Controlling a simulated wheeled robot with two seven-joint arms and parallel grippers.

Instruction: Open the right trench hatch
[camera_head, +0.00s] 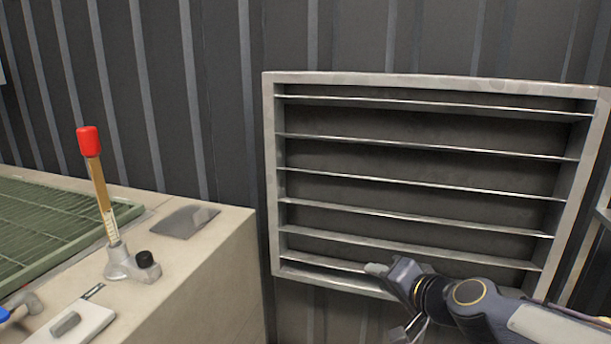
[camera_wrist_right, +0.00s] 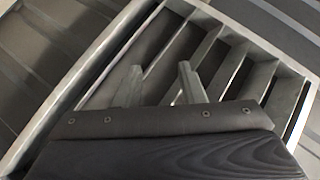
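I cannot make out a trench hatch for certain in either view. My right gripper (camera_head: 380,270) is in front of the lower edge of a louvred wall vent (camera_head: 430,82) in the head view. In the right wrist view the two fingers of this gripper (camera_wrist_right: 159,72) stand apart with nothing between them, and the vent's slats (camera_wrist_right: 235,65) show behind them. Whether the fingers touch the vent cannot be told. My left gripper is in neither view.
A pale concrete block (camera_head: 215,270) stands at the left. It bears a green grating (camera_head: 45,220), a flat grey plate (camera_head: 185,220), a red-capped gauge (camera_head: 97,180) and a white plate (camera_head: 85,325) with a grey knob. Dark ribbed wall (camera_head: 220,100) closes the back.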

